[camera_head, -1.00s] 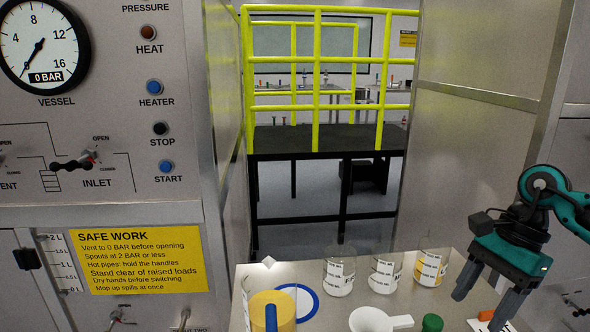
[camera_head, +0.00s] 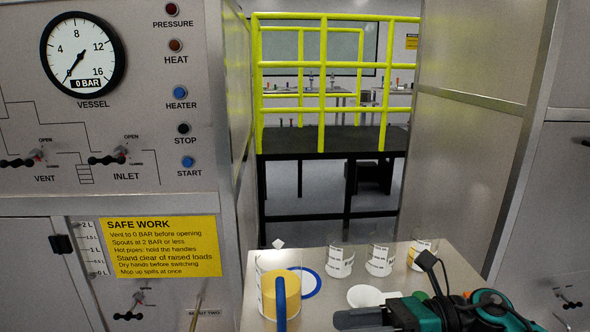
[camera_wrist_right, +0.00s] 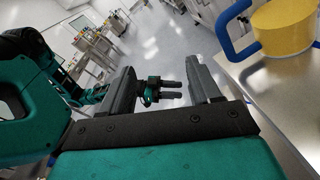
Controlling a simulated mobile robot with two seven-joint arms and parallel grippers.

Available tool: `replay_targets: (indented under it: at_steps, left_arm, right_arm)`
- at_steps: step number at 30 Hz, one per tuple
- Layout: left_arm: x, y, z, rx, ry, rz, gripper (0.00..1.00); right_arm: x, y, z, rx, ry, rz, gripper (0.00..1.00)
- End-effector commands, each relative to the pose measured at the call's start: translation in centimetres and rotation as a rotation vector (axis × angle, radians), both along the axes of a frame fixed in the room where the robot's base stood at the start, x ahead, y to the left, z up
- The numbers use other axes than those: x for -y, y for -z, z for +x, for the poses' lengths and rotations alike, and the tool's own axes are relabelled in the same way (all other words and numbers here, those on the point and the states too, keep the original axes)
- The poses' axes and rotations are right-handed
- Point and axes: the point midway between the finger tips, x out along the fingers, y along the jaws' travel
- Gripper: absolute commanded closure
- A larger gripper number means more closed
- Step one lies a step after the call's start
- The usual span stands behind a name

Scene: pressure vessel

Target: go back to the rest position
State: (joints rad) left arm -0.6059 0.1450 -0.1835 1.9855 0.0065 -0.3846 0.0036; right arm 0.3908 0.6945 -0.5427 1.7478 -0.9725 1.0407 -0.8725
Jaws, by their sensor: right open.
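My right gripper (camera_head: 345,319) is at the bottom of the head view, pointing left over the front of the metal table. In the right wrist view its two fingers (camera_wrist_right: 160,64) stand wide apart with nothing held between them. My left gripper (camera_wrist_right: 170,90) shows small and farther off between those fingers, its two fingers apart and empty. The left arm is not in the head view.
The metal table (camera_head: 455,267) bears a clear vessel with yellow contents and a blue handle (camera_head: 281,298), a blue ring (camera_head: 313,283), several labelled beakers (camera_head: 340,262) and a white funnel (camera_head: 364,296). A control panel (camera_head: 140,120) stands left. Yellow railings (camera_head: 321,85) stand behind.

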Motion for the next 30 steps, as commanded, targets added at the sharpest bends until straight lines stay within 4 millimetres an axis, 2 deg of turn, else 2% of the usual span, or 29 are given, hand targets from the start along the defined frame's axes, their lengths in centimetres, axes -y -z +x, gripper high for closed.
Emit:
replay_targets:
  at_steps: [1, 2, 5, 8, 11, 14, 15, 18, 21, 24, 25, 30]
  left_arm:
    - [-0.1, -0.2, -0.2, -0.007, -0.002, 0.003, 0.57]
    - [-0.2, -0.2, -0.3, -0.008, -0.003, 0.004, 0.57]
    - [-0.3, -0.6, -0.4, -0.009, -0.004, 0.006, 0.57]
    - [-0.4, -1.0, -0.5, -0.004, -0.006, 0.007, 0.57]
    - [-0.6, -1.3, -0.5, -0.003, -0.008, 0.010, 0.57]
    - [-0.8, -1.4, -0.7, -0.009, -0.011, 0.015, 0.57]
    - [-0.9, -1.4, -0.8, -0.012, -0.013, 0.016, 0.57]
    - [-1.2, -1.5, -0.9, -0.013, -0.016, 0.020, 0.57]
    - [-1.3, -1.7, -0.9, -0.010, -0.019, 0.022, 0.57]
    - [-1.3, -1.8, -0.9, -0.007, -0.020, 0.021, 0.57]
    - [-1.3, -1.8, -0.9, -0.006, -0.020, 0.021, 0.57]
    - [-1.3, -1.7, -1.0, -0.008, -0.019, 0.021, 0.57]
  right_arm:
    - [-1.1, -0.6, -0.1, -0.148, 0.082, 0.136, 0.38]
    - [-1.3, -0.9, 0.2, -0.237, 0.135, 0.212, 0.38]
    - [-1.1, -0.9, 1.3, -0.556, 0.311, 0.460, 0.38]
    - [0.6, 0.9, 2.3, -0.899, 0.489, 0.702, 0.38]
    - [3.1, 4.6, 2.3, -1.255, 0.670, 0.939, 0.38]
    - [5.6, 9.7, 0.6, -1.610, 0.854, 1.173, 0.38]
    - [6.5, 12.0, -0.6, -1.744, 0.927, 1.262, 0.38]
    - [8.1, 16.7, -4.3, -2.024, 1.085, 1.459, 0.38]
    - [8.8, 19.9, -7.6, -2.210, 1.199, 1.595, 0.38]
    - [9.0, 21.6, -9.6, -2.310, 1.264, 1.674, 0.38]
    - [9.1, 21.9, -10.0, 2.320, -1.273, -1.683, 0.38]
    - [9.1, 22.4, -10.7, 2.286, -1.257, -1.661, 0.38]
